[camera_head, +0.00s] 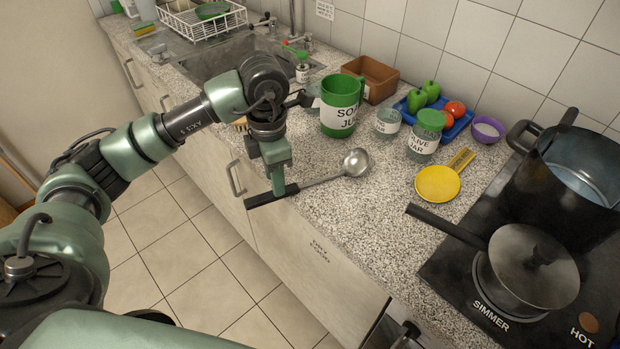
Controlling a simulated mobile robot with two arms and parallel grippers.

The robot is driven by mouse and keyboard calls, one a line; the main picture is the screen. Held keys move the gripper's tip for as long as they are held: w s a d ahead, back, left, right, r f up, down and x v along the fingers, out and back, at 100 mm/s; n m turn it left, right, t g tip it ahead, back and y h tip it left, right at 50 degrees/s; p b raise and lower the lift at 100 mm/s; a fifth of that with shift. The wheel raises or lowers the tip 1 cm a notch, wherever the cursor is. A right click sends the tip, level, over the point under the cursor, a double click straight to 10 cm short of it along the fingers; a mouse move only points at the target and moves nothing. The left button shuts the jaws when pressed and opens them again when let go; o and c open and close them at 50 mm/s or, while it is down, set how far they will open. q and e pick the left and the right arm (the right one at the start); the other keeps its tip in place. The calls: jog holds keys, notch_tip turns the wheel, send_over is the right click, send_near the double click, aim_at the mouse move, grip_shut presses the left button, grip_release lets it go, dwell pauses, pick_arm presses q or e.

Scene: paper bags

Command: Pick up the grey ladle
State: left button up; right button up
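The grey ladle (322,180) has a round metal bowl (356,162) and a black handle. It is by the front edge of the speckled counter, its bowl to the right and its handle end reaching out past the edge. My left gripper (279,190) points down at the black handle, and its green finger overlaps the handle in the picture. The finger behind is hidden, so I cannot tell whether the gripper is closed on the handle. My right gripper is not in view.
A green mug (342,92), a glass (387,124) and a green-lidded jar (425,138) stand behind the ladle. A lidded pan (525,268) and a black pot (565,185) are on the hob. The counter front centre is clear.

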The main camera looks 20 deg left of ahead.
pick_arm(q)
notch_tip(320, 180, down, 4)
jog(key=shift+a+p, duration=0.15)
jog(key=shift+p, duration=0.3)
grip_shut()
